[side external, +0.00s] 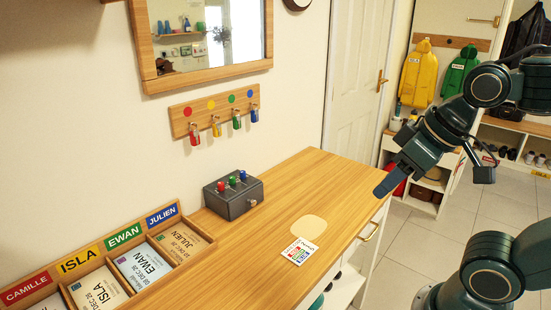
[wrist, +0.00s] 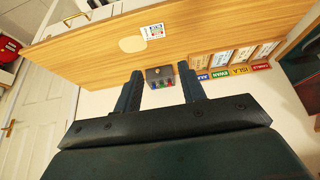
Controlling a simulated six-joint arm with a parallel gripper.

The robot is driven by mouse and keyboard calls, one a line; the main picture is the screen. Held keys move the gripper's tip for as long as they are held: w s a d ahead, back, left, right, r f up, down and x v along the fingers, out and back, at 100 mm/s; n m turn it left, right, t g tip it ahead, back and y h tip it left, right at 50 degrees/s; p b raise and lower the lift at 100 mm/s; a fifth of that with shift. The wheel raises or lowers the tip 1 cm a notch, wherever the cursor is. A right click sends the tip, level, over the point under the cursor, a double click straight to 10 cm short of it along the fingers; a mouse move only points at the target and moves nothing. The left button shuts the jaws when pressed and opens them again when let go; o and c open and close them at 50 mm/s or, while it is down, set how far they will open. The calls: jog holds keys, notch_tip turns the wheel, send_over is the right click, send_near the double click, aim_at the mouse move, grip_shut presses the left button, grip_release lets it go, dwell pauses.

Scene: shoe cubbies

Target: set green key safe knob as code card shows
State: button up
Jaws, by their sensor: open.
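The key safe (side external: 233,200) is a dark grey box on the wooden cabinet top, near the wall. A red knob (side external: 221,186), the green knob (side external: 233,181) and a blue knob (side external: 243,174) stand in a row on it. The code card (side external: 299,251), white with coloured marks, lies flat near the front edge; its markings are too small to read. My gripper (side external: 384,188) is open and empty, above and right of the cabinet top, apart from the safe. In the wrist view the safe (wrist: 158,72) shows small between the fingers, with the card (wrist: 154,31) beyond.
A wooden tray (side external: 196,217) with name cards stands left of the safe. A pale oval patch (side external: 308,225) lies near the card. The cabinet top right of the safe is clear.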

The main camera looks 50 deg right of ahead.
jog(key=w+r, duration=0.4)
jog(key=w, duration=0.8)
jog(key=g, duration=0.1)
send_over(232, 177)
jog(key=s, duration=0.6)
notch_tip(232, 177, down, 13)
jog(key=shift+r, duration=0.15)
jog(key=shift+w, duration=0.1)
jog(key=x, duration=1.3)
jog(key=shift+f, duration=0.4)
jog(key=shift+c, duration=0.2)
